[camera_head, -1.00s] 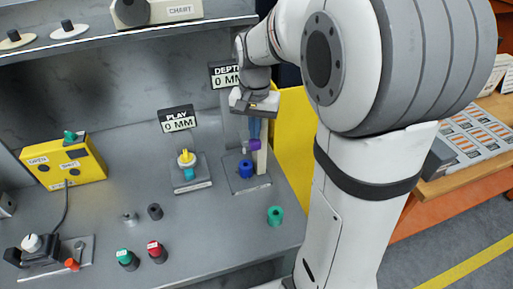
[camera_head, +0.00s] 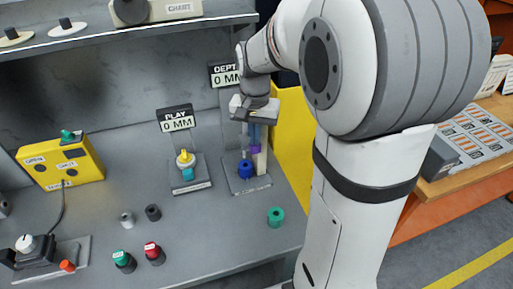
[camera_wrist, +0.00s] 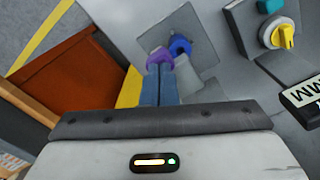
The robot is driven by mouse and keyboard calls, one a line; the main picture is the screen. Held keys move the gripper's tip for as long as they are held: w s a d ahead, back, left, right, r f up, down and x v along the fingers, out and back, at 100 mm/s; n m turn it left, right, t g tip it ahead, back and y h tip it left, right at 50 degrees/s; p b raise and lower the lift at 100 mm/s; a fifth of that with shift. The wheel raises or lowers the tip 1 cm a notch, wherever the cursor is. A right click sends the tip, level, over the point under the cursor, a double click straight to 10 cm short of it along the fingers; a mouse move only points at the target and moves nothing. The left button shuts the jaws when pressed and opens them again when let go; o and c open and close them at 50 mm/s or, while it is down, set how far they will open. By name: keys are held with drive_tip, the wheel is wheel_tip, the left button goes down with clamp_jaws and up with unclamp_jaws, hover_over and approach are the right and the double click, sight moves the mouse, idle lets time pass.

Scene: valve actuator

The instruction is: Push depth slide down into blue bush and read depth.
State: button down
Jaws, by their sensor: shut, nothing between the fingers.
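The blue bush (camera_head: 246,170) stands on the grey base plate of the depth gauge; it also shows in the wrist view (camera_wrist: 181,46). The purple depth slide (camera_wrist: 160,57) is just beyond my fingertips in the wrist view, beside the bush in that picture. My gripper (camera_head: 254,138) is shut and empty, its blue fingers pointing down at the slide. Whether the fingertips touch the slide I cannot tell. In the head view my gripper partly hides the slide. The depth display (camera_head: 226,75) reads 0 MM, its right edge covered by my arm.
A play gauge with a yellow knob (camera_head: 185,158) stands left of the depth gauge, its display (camera_head: 177,120) reading 0 MM. A yellow panel (camera_head: 291,135) rises close on the right.

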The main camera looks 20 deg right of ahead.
drive_tip(key=shift+f+b, duration=0.9)
drive_tip(key=shift+f, duration=0.5)
drive_tip(key=shift+r, duration=0.1)
drive_tip(key=shift+r+p, duration=3.5)
drive_tip(key=shift+r, duration=1)
drive_tip(key=s+a+n+t, duration=0.2)
drive_tip(key=s+n, duration=0.4)
drive_tip(key=s, duration=1)
drive_tip(key=shift+s+a+r+t+b, duration=0.15)
drive_tip(key=shift+s+r+t+b, duration=0.2)
drive_tip(key=shift+t, duration=0.35)
